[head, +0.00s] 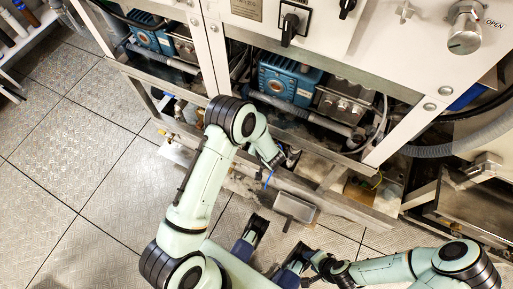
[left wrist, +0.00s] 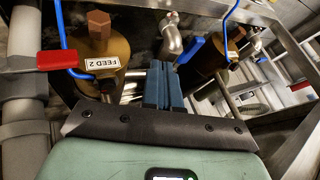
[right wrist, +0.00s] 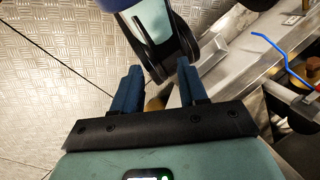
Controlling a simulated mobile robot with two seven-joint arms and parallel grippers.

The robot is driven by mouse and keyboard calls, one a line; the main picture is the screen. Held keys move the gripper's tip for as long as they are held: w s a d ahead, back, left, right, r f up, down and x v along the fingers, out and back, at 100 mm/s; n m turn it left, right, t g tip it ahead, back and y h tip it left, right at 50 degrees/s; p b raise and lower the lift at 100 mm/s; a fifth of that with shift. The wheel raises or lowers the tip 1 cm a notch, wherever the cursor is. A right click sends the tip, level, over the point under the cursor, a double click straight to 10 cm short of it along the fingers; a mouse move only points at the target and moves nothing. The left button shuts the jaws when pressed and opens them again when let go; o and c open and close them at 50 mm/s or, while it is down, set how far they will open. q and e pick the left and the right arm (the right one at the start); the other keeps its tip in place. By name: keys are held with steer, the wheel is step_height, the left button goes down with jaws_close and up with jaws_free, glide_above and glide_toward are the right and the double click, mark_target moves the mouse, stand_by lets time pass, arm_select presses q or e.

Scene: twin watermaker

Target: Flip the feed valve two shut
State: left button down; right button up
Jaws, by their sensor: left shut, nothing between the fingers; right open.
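The feed valve two is a brass body (left wrist: 103,50) with a white "FEED 2" label (left wrist: 103,63), at the upper left of the left wrist view. A red handle (left wrist: 62,60) sticks out to the left at its label height. A thin blue rod runs down past the handle to the valve; how they join is unclear. My left gripper (left wrist: 164,84) is shut and empty, to the right of the valve and apart from the handle. My right gripper (right wrist: 158,88) is open and empty over the floor. In the head view the valve is too small or hidden to make out.
A second brass valve (left wrist: 203,60) with a blue handle (left wrist: 190,50) stands right of my left fingers. A grey pipe (left wrist: 20,110) runs at the far left. The white panel (head: 360,50) and blue pump (head: 288,82) are above. The tiled floor (head: 80,160) is clear at left.

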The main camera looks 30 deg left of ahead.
arm_select(q)
steer(key=w+a+f+b, duration=0.1)
steer(key=a+f+b, duration=0.1)
steer(key=a+f, duration=0.2)
steer(key=a, duration=0.2)
steer(key=shift+w+a+f, duration=0.2)
steer(key=shift+a+f, duration=0.05)
steer(key=shift+a, duration=0.15)
arm_select(e)
steer(key=shift+t+h, duration=0.3)
steer(key=shift+t, duration=0.3)
steer(key=w+f, duration=0.1)
steer(key=w+d+f, duration=0.1)
steer(key=w, duration=0.1)
steer(key=shift+w+d+f, duration=0.3)
steer(key=shift+d+f, duration=0.05)
steer(key=shift+f, duration=0.05)
arm_select(q)
steer(key=shift+a, duration=0.1)
